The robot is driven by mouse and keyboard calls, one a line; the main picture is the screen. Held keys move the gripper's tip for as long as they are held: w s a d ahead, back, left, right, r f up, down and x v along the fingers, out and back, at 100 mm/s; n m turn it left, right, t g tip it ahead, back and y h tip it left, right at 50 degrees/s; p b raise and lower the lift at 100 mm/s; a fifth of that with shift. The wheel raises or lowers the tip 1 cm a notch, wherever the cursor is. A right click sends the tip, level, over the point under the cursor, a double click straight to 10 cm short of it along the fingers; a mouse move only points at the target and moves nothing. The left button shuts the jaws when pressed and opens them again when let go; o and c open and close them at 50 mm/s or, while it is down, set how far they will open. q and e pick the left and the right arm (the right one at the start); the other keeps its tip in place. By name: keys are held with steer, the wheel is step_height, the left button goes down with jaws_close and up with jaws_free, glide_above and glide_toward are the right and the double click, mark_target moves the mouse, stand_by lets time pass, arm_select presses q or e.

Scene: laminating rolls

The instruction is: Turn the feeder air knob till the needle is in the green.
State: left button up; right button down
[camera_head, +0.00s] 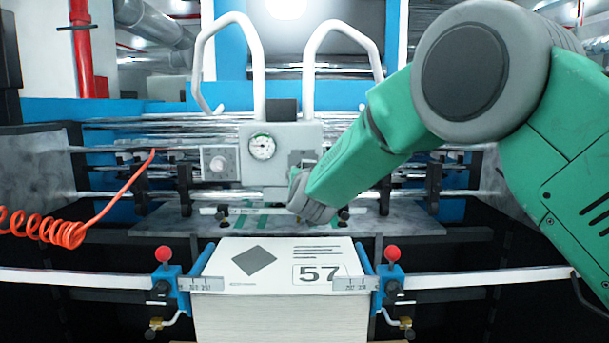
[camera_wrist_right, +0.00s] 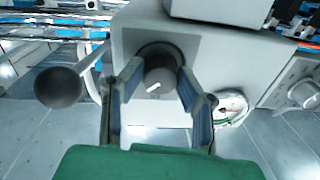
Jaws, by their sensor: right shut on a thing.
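The dark round air knob (camera_wrist_right: 160,70), with a short white mark on its face, sits on the grey feeder box in the right wrist view. My right gripper (camera_wrist_right: 156,80) is shut on it, one finger on each side. In the head view my right gripper (camera_head: 298,192) is at the lower right of the grey box (camera_head: 288,135), and the knob is not clearly seen. The white gauge (camera_head: 262,147) is on the box's left part; its needle is too small to read. It also shows in the right wrist view (camera_wrist_right: 232,104), partly hidden by a finger. My left gripper is not in view.
A black ball on a lever (camera_wrist_right: 58,87) stands close to my right gripper. A smaller box with a dial (camera_head: 220,162) is left of the gauge. White curved tubes (camera_head: 238,50) rise above. A paper stack (camera_head: 280,265) marked 57 is below, between red-knobbed blue guides (camera_head: 165,270).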

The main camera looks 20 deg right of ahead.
steer(key=shift+a+f+m+h+b, duration=0.15)
steer(key=shift+m+h+b, duration=0.1)
steer(key=shift+m+b, duration=2.3)
steer(key=shift+d+f+m+h+b, duration=0.1)
steer(key=shift+f+m+h+b, duration=0.1)
steer(key=shift+m+b, duration=2.4)
steer(key=shift+a+f+m+h+b, duration=0.1)
steer(key=shift+m+h+b, duration=0.15)
steer(key=shift+m+b, duration=2.3)
steer(key=shift+m+p, duration=0.9)
steer(key=shift+m, duration=0.1)
steer(key=c, duration=1.2)
jaws_free()
steer(key=shift+s, duration=0.1)
steer(key=shift+r, duration=0.15)
steer(key=shift+r, duration=0.1)
